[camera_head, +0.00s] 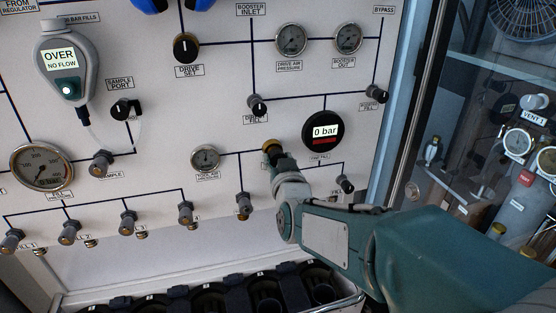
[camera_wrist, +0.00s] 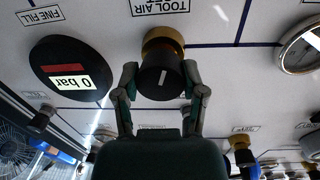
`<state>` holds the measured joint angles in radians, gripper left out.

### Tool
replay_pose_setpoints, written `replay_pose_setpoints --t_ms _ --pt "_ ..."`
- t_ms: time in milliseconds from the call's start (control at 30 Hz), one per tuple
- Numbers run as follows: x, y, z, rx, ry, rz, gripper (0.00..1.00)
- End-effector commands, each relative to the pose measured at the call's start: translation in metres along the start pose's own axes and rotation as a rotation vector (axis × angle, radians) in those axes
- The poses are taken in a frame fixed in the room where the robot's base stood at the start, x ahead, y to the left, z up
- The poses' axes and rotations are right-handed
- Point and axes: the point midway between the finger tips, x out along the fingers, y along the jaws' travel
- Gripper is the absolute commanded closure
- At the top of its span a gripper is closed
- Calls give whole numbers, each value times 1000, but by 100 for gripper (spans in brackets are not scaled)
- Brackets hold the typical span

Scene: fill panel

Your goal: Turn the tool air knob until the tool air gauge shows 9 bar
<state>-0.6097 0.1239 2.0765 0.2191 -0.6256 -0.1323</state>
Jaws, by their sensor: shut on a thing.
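The tool air knob is black with a brass collar; in the wrist view the knob (camera_wrist: 160,80) sits under its TOOL AIR label, with a pale mark on its face. In the head view only its brass part (camera_head: 271,146) shows past my gripper (camera_head: 275,153). My gripper (camera_wrist: 160,70) is shut on the knob, one finger on each side. A small round dial gauge (camera_head: 206,158) is joined by a line to the knob's left; I take it as the tool air gauge. It shows partly in the wrist view (camera_wrist: 300,48). Its needle reading is too small to tell.
A round digital display (camera_head: 323,130) reading 0 bar, marked FINE FILL in the wrist view, is close right of my gripper. The fine fill knob (camera_head: 345,184) and another valve knob (camera_head: 243,202) are nearby. A glass-fronted cabinet (camera_head: 480,120) stands at right.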

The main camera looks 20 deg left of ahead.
Motion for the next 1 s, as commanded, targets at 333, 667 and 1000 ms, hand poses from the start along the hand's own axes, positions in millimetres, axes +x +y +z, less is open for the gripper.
replay_pose_setpoints --t_ms 333,667,1000 --pt "0 0 0 179 -12 -2 94" --pt "0 0 0 180 -12 -2 19" --pt "0 1 0 179 -12 -2 11"
